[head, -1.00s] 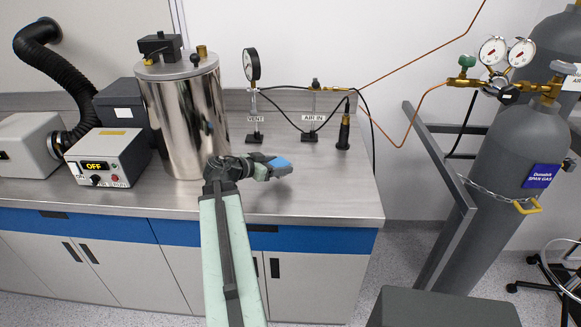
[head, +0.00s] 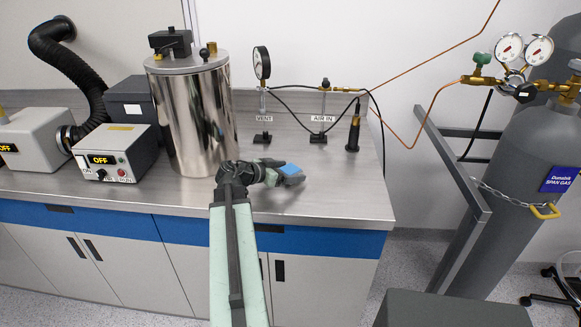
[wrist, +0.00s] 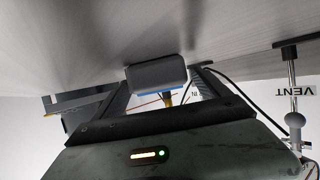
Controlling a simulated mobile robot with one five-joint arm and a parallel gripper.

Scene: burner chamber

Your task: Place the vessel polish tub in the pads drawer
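My gripper (head: 284,174) is low over the front right of the steel bench. It is shut on a small grey tub with a blue top (head: 291,171), which I take for the vessel polish tub; no label on it is readable. In the wrist view the tub (wrist: 156,74) sits between the two fingers, close to the bench surface; I cannot tell whether it touches the bench. The blue drawer fronts (head: 320,243) under the bench top are shut. No label tells which is the pads drawer. My arm hides part of the front.
A steel vessel (head: 195,115) stands left of my gripper. The control box (head: 117,152) is further left. A vent gauge (head: 262,65) and an air-in valve (head: 324,110) stand behind. Gas cylinders (head: 530,165) and a rail stand right. The bench's right front corner is clear.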

